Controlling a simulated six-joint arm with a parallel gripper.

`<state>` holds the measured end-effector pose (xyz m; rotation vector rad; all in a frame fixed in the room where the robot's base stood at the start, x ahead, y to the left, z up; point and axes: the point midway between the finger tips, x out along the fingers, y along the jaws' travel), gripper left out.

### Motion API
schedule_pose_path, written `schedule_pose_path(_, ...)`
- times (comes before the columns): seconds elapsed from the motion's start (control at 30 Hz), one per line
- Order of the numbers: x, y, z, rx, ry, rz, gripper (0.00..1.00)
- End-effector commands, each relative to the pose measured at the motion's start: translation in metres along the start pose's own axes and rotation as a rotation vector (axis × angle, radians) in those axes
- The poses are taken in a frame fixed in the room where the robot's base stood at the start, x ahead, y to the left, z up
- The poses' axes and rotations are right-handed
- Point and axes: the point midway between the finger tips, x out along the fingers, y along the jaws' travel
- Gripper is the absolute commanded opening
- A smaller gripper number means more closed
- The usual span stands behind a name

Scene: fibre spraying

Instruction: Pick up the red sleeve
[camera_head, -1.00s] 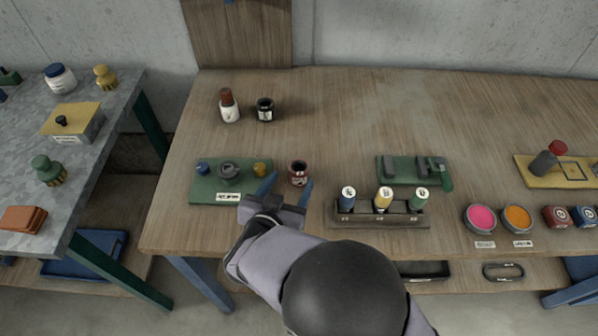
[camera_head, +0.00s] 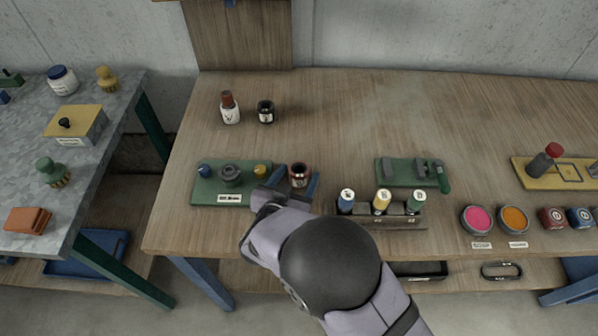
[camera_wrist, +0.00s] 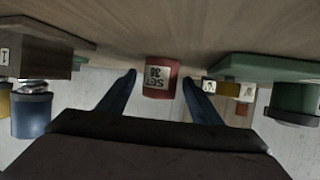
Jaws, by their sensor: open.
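The red sleeve (camera_head: 299,175) is a small dark red cylinder with a hollow top and a pale label, standing on the wooden table. In the wrist view the red sleeve (camera_wrist: 160,78) sits between and slightly beyond the two blue fingertips, with its label reading "SET 30" or similar. My gripper (camera_head: 294,180) is open, with one blue finger on each side of the sleeve in the head view. In the wrist view my gripper (camera_wrist: 158,80) shows gaps between both fingers and the sleeve.
A green board (camera_head: 205,191) with small parts lies close to the left of the sleeve. A dark rack (camera_head: 380,221) with blue, yellow and green bottles stands close on the right. A white bottle (camera_head: 230,112) and black jar (camera_head: 265,112) stand behind. The table's back middle is clear.

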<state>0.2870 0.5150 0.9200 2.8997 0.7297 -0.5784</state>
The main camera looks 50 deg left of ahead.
Motion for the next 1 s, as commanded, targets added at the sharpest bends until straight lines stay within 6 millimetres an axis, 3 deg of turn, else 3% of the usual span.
schedule_pose_path(0.17, 0.015, 0.000, -0.001, 0.000, 0.000, 0.000, 0.59)
schedule_pose_path(0.43, 0.017, 0.000, 0.000, 0.000, 0.001, -0.001, 0.59)
schedule_pose_path(0.67, 0.017, 0.000, 0.000, 0.000, 0.001, -0.001, 0.06)
schedule_pose_path(1.0, 0.015, -0.001, -0.005, 0.002, 0.004, -0.002, 0.06)
